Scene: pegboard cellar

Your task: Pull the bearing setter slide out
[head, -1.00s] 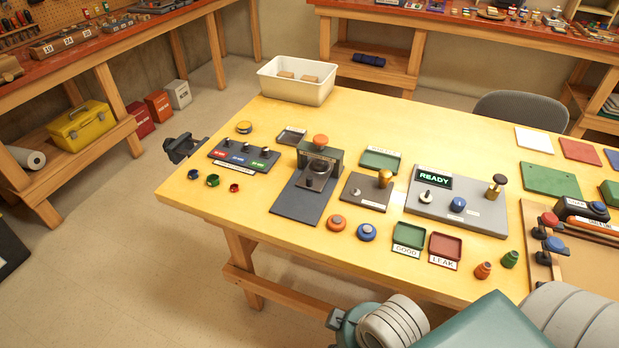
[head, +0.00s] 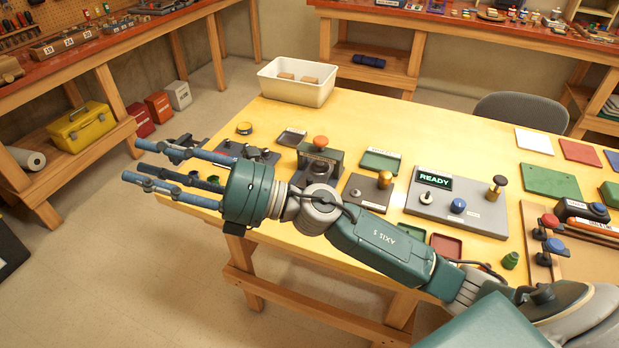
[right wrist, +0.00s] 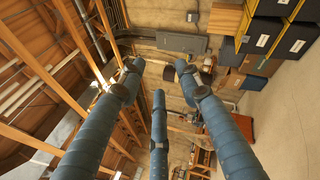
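A dark grey-green device with an orange knob (head: 320,142) on top stands on the yellow table and looks like the bearing setter; no label on it is readable. My left gripper is not in view.
A cream bin (head: 296,90) stands at the back left. A button panel (head: 225,150) is partly hidden behind my gripper. A brass-knobbed fixture (head: 372,197) and a grey READY station (head: 470,210) stand to the right.

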